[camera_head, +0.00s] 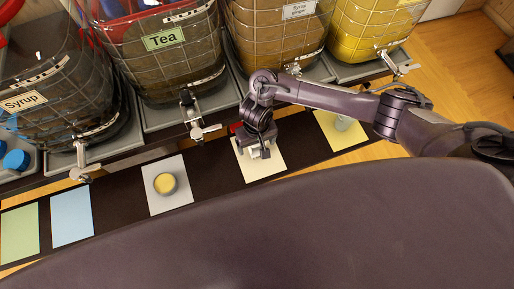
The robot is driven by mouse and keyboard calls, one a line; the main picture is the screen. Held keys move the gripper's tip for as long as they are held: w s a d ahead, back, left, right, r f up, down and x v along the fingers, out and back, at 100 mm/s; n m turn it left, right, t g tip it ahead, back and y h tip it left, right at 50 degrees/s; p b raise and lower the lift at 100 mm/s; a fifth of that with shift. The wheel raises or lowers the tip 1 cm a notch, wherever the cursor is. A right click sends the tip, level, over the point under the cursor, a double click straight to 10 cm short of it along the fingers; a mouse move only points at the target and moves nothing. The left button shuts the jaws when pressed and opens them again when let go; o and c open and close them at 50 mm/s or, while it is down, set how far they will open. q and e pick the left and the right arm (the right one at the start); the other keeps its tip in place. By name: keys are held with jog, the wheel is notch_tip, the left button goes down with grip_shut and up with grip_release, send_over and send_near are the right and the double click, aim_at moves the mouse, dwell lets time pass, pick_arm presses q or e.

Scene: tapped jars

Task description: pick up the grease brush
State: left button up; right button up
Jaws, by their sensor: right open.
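My right gripper (259,153) hangs at the end of my right arm over a cream card (262,172) on the dark strip, pointing down. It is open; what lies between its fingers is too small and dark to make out. A small red thing (234,128) shows just left of the gripper, partly hidden by it. I cannot tell whether it belongs to the grease brush. No grease brush is clearly seen elsewhere. My left gripper is not in view.
Several tapped jars, including Tea (164,40) and Syrup (24,102), stand behind on grey trays, their taps jutting forward. A cup with yellow contents (166,184) stands on a grey card. A pale object (343,122) is on a yellow card. Blue and green cards at left are bare.

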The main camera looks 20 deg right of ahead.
jog(key=shift+s, duration=0.1)
jog(key=c, duration=1.1)
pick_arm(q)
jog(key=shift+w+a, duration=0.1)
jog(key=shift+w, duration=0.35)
pick_arm(e)
jog(key=shift+r, duration=0.1)
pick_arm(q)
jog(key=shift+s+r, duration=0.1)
pick_arm(e)
jog(key=shift+r, duration=0.1)
